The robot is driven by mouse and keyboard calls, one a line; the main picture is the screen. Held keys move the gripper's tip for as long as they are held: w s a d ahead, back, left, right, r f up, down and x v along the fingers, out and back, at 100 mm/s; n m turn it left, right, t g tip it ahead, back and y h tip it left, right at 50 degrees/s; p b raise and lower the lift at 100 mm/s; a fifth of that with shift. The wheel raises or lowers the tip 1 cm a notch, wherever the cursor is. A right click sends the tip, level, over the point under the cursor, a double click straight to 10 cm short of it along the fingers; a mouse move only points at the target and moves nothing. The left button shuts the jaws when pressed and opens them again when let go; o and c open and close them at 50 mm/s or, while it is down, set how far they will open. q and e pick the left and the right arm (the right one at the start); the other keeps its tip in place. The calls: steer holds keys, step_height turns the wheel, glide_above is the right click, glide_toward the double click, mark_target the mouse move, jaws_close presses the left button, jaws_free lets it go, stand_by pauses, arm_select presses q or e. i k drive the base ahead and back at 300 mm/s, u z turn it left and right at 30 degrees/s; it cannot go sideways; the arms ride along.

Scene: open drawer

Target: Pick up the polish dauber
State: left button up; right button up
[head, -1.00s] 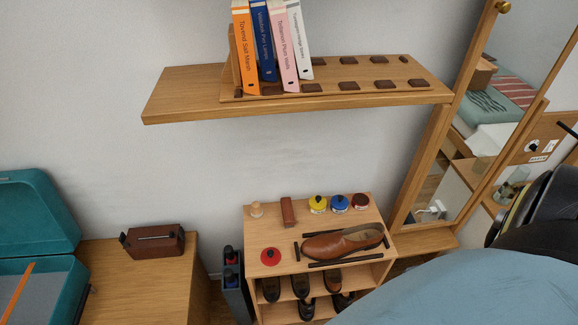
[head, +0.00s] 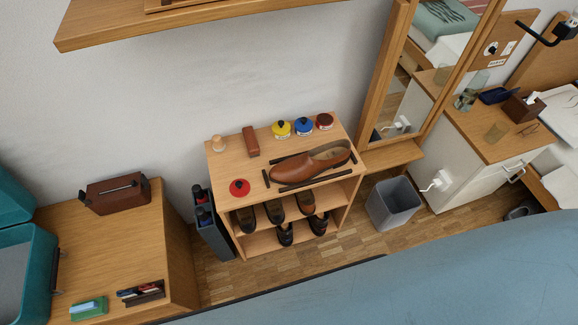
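A small pale wooden knob-shaped thing (head: 218,143), which looks like the polish dauber, stands at the back left corner of the shoe rack's top (head: 221,164). A reddish-brown block (head: 251,141) stands to its right. Tins with yellow (head: 281,129), blue (head: 304,126) and dark red (head: 324,121) lids line the back edge. A red disc with a dark knob (head: 239,187) lies at the front left. A brown shoe (head: 308,162) lies between dark strips. Neither of my grippers is in view.
A wall shelf (head: 200,22) hangs above. A wooden cabinet (head: 150,225) with a brown box (head: 116,193) is at left.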

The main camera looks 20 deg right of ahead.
mark_target(219, 146)
steer(key=z, duration=0.3)
steer(key=k, duration=0.4)
steer(key=z, duration=0.95)
steer(key=i, duration=1.05)
steer(key=u, duration=0.8)
